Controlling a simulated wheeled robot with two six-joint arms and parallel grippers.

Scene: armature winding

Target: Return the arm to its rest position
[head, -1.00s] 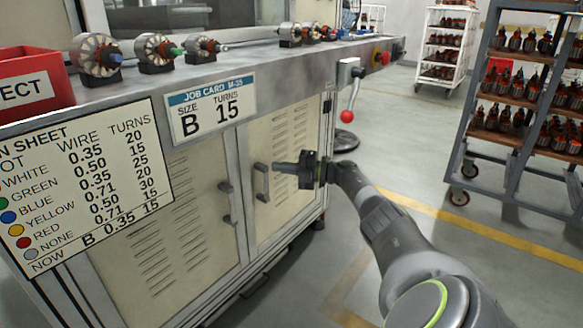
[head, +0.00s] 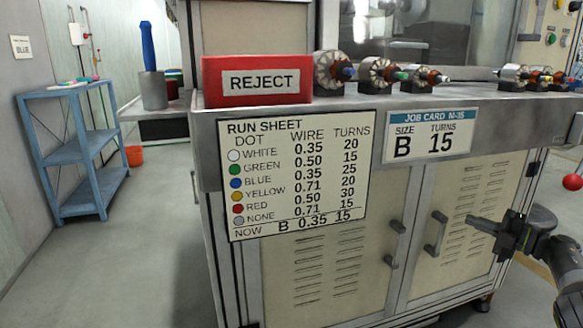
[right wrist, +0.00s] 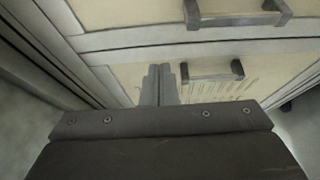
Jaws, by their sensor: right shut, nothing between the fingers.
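My right gripper (head: 474,222) is at the right of the head view, in front of the cabinet door with a dark handle (head: 435,234). Its fingers are together and hold nothing. In the right wrist view its closed fingers (right wrist: 160,72) point towards the cream cabinet front, beside a dark handle (right wrist: 212,70). I cannot tell if they touch the cabinet. My right arm (head: 568,262) comes in from the lower right edge. My left gripper is not in view.
A red reject bin (head: 257,95) and several armatures (head: 333,72) stand on the machine's ledge. A run sheet (head: 297,178) and job card (head: 430,134) hang on its front. A red-knobbed lever (head: 572,182) is above right of my gripper. A blue shelf (head: 75,150) stands left; floor before it is clear.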

